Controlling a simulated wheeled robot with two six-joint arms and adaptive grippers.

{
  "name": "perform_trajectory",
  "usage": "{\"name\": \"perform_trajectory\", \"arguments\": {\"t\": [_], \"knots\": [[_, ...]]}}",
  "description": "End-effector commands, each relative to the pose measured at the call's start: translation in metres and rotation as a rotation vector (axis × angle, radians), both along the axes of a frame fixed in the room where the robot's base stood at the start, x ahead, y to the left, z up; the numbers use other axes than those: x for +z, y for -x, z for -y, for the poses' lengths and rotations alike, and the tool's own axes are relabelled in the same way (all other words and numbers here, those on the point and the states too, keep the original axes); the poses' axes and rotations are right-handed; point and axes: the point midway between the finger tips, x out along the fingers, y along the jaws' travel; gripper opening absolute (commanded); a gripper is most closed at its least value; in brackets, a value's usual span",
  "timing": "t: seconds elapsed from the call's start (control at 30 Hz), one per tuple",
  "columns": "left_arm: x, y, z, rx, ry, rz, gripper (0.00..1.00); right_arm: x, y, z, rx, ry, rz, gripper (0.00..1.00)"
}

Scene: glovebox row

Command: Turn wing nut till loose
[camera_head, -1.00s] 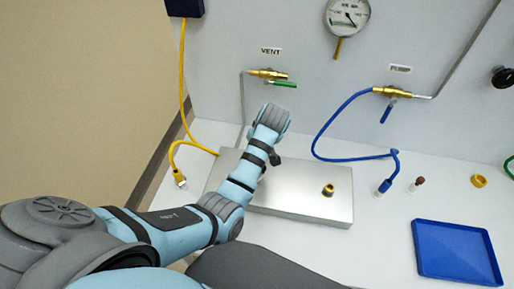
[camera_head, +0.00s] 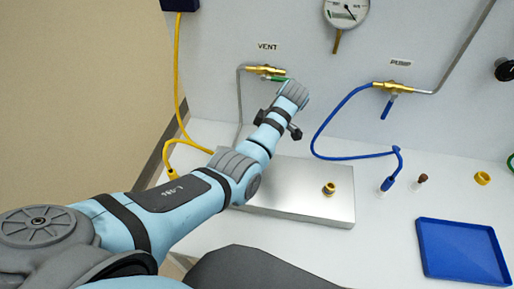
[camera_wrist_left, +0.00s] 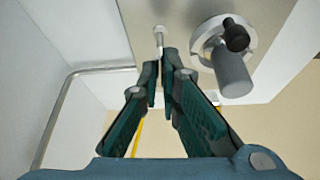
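No wing nut can be made out for certain in either view. My left arm reaches up to the vent valve (camera_head: 262,70). Its wrist is just right of and below the valve's green handle (camera_head: 279,79) in the head view, and the fingers are hidden there. In the left wrist view my left gripper (camera_wrist_left: 161,66) has its dark green fingers almost together, with only a narrow gap and nothing clearly held. A small pale stem (camera_wrist_left: 159,38) shows just beyond the fingertips; contact cannot be told. My right gripper is not in view.
A grey cylinder with a black knob (camera_wrist_left: 236,36) stands close right of the fingers. A metal box (camera_head: 300,200) with a brass fitting (camera_head: 329,189) lies below the arm. The pump valve (camera_head: 392,90), blue hose (camera_head: 322,131) and blue tray (camera_head: 462,270) are to the right.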

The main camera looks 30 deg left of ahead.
Motion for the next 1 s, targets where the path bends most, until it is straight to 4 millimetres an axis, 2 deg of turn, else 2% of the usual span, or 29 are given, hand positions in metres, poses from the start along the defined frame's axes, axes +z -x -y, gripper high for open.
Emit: {"name": "perform_trajectory", "arguments": {"t": [0.03,0.2,0.73,0.87,1.0], "knots": [[-0.0056,0.0019,0.0010,0.018,0.004,-0.009,0.00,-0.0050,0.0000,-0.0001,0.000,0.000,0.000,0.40],[-0.0049,0.0019,0.0008,0.076,0.003,-0.010,0.00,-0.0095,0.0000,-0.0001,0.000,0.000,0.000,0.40],[-0.0041,0.0023,0.0012,0.105,0.004,-0.012,0.00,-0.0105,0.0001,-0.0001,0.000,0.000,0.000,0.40],[-0.0035,0.0019,0.0010,0.105,0.004,-0.010,0.23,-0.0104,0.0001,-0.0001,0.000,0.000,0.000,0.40],[-0.0023,0.0009,0.0006,0.105,0.002,-0.007,0.25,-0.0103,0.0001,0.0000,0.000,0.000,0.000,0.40]]}}
